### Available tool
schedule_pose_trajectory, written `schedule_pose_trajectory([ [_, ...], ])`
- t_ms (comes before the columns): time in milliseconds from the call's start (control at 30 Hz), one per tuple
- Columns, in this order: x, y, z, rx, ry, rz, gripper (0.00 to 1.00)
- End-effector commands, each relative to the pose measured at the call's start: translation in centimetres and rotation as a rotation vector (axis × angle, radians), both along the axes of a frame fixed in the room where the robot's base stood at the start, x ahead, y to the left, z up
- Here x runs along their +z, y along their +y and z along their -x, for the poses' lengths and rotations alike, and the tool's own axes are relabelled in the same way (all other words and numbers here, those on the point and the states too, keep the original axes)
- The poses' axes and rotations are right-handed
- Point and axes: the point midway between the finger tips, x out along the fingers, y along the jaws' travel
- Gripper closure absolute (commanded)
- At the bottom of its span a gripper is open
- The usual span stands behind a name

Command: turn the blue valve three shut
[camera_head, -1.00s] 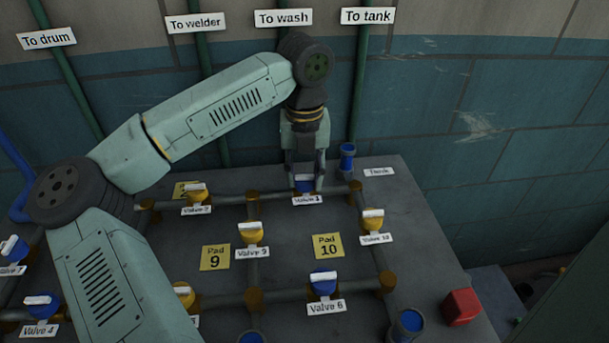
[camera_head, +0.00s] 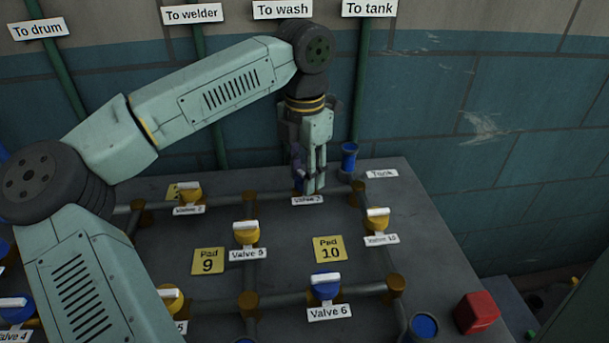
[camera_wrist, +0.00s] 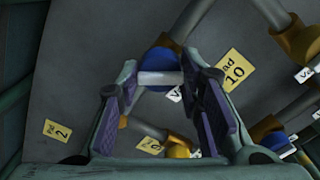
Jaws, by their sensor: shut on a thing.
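Blue valve three is at the back of the pipe grid, with its label, partly hidden, in front. In the head view only a sliver of blue (camera_head: 298,186) shows behind my fingers. In the wrist view its round blue body (camera_wrist: 163,62) and white bar handle (camera_wrist: 160,78) lie between my fingers. My gripper (camera_head: 307,186) points down over the valve and is shut on the handle, one finger at each end of the bar. Its fingers also frame the handle in the wrist view (camera_wrist: 161,74).
A blue capped pipe stub (camera_head: 348,160) stands close right of my gripper. Yellow valve 10 (camera_head: 377,220), blue valve 6 (camera_head: 325,287) and the Pad 10 plate (camera_head: 329,249) lie nearer. A red block (camera_head: 476,312) sits at the right edge. The wall is close behind.

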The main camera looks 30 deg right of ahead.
Motion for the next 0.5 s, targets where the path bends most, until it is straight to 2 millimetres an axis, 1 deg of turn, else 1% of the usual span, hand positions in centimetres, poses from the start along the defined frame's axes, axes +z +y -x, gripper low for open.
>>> schedule_pose_trajectory([
  [200,-0.02,-0.07,0.08,-0.203,0.002,0.002,0.95],
  [500,0.03,-0.06,0.09,-0.44,0.002,0.002,0.95],
])
